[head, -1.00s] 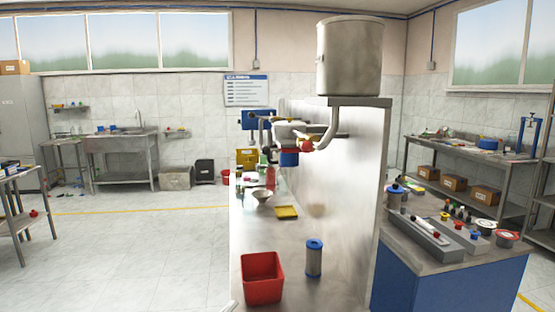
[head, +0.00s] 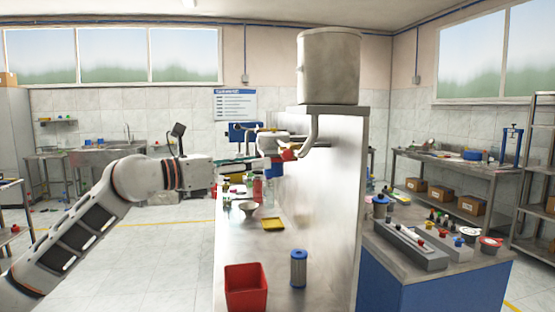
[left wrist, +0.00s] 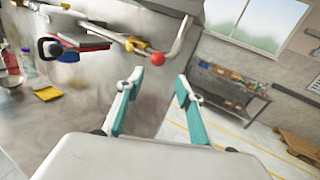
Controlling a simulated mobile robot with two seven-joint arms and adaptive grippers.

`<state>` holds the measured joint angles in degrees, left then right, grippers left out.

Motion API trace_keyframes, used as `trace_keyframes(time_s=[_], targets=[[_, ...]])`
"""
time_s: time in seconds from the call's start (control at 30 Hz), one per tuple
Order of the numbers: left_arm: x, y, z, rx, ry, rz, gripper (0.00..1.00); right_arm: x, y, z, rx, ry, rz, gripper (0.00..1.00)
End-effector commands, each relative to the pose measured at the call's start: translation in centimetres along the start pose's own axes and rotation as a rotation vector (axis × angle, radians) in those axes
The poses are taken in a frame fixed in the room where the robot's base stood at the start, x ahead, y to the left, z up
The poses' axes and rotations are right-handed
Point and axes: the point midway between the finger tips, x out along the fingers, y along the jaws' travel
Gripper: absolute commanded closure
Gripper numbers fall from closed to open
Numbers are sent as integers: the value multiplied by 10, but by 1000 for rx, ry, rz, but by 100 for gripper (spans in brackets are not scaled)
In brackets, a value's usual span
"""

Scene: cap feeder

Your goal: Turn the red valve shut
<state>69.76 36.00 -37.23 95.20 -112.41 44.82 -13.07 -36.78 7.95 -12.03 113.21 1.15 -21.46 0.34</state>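The red valve knob (head: 289,155) is on the pipework below the large metal tank (head: 329,66), at the side of the steel panel. In the left wrist view a round red knob (left wrist: 158,59) shows just beyond the fingertips, by a curved grey pipe. My left gripper (head: 262,163) reaches in from the left, close to the red part. Its teal fingers are apart with nothing between them in the left wrist view (left wrist: 159,80). The gripper and pipework overlap in the head view, so I cannot tell whether they touch. My right gripper is not in view.
The steel panel (head: 335,210) stands right beside the pipework. A blue-sided bench stands at the right.

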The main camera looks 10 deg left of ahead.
Motion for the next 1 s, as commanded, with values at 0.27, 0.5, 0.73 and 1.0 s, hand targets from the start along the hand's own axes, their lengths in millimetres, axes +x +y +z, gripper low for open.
trace_keyframes(time_s=[0.27, 0.5, 0.73, 1.0], targets=[[22, 3, 8, 27, 4, 16, 63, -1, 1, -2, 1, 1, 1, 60], [58, 4, 8, 26, 4, 16, 63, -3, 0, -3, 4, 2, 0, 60], [75, 5, 7, 27, 3, 17, 63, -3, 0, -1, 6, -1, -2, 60], [76, 5, 7, 27, 4, 17, 63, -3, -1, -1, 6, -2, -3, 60]])
